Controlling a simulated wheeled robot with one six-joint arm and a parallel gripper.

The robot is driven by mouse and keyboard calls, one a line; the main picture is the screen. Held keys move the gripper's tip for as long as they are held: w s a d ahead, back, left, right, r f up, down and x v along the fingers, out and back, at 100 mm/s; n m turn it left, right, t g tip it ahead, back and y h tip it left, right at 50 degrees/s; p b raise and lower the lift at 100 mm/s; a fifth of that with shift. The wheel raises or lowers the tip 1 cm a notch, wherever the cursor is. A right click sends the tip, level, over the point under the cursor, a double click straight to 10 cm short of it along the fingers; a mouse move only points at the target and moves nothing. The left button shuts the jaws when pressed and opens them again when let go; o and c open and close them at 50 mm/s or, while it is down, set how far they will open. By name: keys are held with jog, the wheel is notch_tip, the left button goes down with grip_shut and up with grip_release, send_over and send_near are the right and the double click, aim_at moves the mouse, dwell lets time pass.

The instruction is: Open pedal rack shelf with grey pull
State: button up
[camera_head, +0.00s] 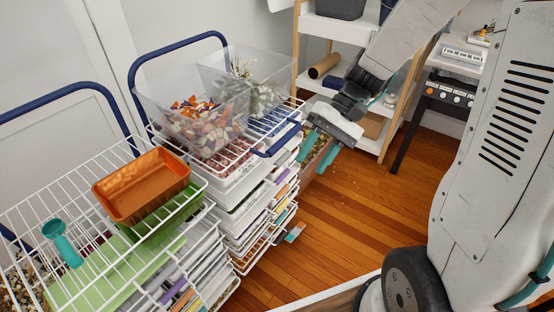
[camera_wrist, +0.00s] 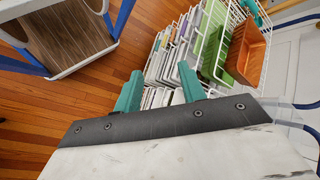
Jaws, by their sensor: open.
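The wire rack (camera_head: 250,190) with a stack of shallow white shelves stands left of centre in the head view, with a blue rail around its top. A small grey piece with a reddish part (camera_head: 295,232) sticks out low at its right side; I cannot tell whether it is the grey pull. My gripper (camera_head: 317,152) hangs at the rack's upper right side, teal fingers apart and empty, pointing down. In the wrist view, my gripper (camera_wrist: 160,90) has its fingers in front of stacked shelves (camera_wrist: 170,55). No clear grey pull shows there.
Clear bins of scraps (camera_head: 195,115) and of plant-like pieces (camera_head: 250,80) stand on the rack. A nearer wire rack (camera_head: 25,205) holds an orange tray (camera_head: 140,185), a green tray (camera_head: 175,215) and a teal tool (camera_head: 62,243). Wooden floor (camera_head: 350,205) is clear to the right.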

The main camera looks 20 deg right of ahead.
jog(key=w+f+m+t+y, duration=0.2)
jog(key=w+f+y, duration=0.2)
jog(key=w+f, duration=0.45)
jog(key=m+t+y, duration=0.2)
jog(key=m+t, duration=0.1)
jog(key=t, duration=0.7)
send_near(278, 160)
jog(key=w+a+f, duration=0.1)
jog(key=w+a, duration=0.1)
jog(key=w, duration=0.1)
jog(key=x, duration=0.7)
jog(key=shift+w+f, duration=0.15)
jog(key=shift+f, duration=0.2)
jog(key=shift+a, duration=0.1)
jog(key=c, duration=0.7)
jog(key=shift+f+h, duration=0.1)
jog(key=shift+h, duration=0.2)
grip_shut()
